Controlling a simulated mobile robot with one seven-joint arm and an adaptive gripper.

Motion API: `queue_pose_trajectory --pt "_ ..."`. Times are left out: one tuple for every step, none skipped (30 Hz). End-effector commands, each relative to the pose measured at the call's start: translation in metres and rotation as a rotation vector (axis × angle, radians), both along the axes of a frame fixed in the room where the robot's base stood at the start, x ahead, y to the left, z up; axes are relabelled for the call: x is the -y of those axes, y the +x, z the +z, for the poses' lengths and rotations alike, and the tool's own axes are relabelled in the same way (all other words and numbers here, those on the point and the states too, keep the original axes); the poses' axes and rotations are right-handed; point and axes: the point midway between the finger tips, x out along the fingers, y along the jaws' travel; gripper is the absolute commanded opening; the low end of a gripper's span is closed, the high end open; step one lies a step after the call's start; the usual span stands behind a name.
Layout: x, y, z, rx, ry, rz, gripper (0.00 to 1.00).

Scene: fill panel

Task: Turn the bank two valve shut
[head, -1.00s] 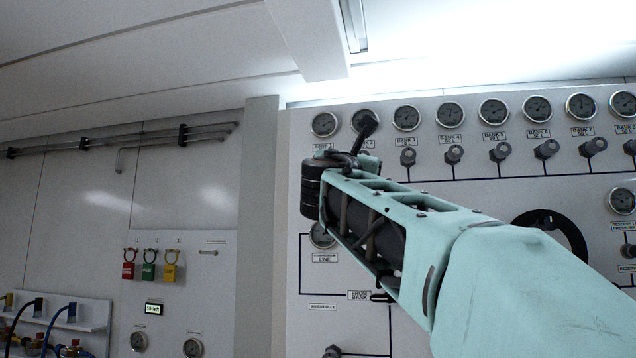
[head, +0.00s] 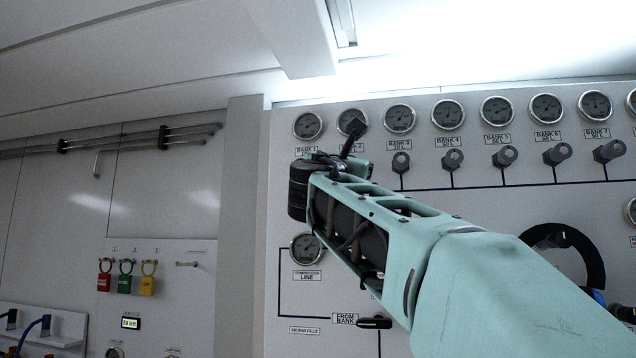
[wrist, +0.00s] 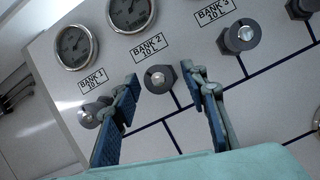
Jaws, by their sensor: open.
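The bank two valve (wrist: 158,79) is a dark grey knob with a bright centre, under the "BANK 2 10 L" label (wrist: 149,46) in the wrist view. My gripper (wrist: 164,84) is open, with one blue-padded finger to the left of this knob and the other to the right. The knob shows between the fingertips; I cannot tell how deep the fingers reach around it, and no contact is clear. In the head view my arm and wrist (head: 345,190) hide the bank two knob, and the fingers cannot be made out.
The bank one knob (wrist: 91,113) is close behind the left finger, partly hidden. The bank three knob (wrist: 241,36) is to the upper right. Gauges (head: 399,118) line the panel top. A "FROM BANK" lever (head: 375,323) sits below my arm.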

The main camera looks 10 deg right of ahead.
Motion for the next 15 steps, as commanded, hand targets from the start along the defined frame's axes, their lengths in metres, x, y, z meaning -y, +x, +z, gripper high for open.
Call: queue_pose_trajectory --pt "-0.0004 -0.0001 0.0006 0.000 0.000 0.000 0.41" --pt "-0.0005 -0.0001 0.0004 0.000 0.000 0.000 0.41" --pt "-0.0004 -0.0001 0.0003 0.000 0.000 0.000 0.41" --pt "-0.0003 -0.0001 0.0002 0.000 0.000 0.000 0.41" --pt "-0.0003 -0.0001 0.0002 0.000 0.000 0.000 0.41" --pt "-0.0002 -0.0001 0.0001 0.000 0.000 0.000 0.41" --pt "-0.0002 -0.0001 0.0002 0.000 0.000 0.000 0.41" --pt "-0.0002 -0.0001 0.0001 0.000 0.000 0.000 0.37" --pt "-0.0001 -0.0001 0.0002 0.000 0.000 0.000 0.33" --pt "-0.0001 -0.0001 0.0001 0.000 0.000 0.000 0.29" --pt "0.0000 -0.0002 0.0001 0.000 0.000 0.000 0.26" --pt "0.0000 -0.0002 0.0001 0.000 0.000 0.000 0.22" --pt "0.0000 -0.0002 0.0001 0.000 0.000 0.000 0.18" --pt "0.0000 -0.0002 0.0001 0.000 0.000 0.000 0.15" --pt "0.0000 -0.0002 0.0001 0.000 0.000 0.000 0.11"
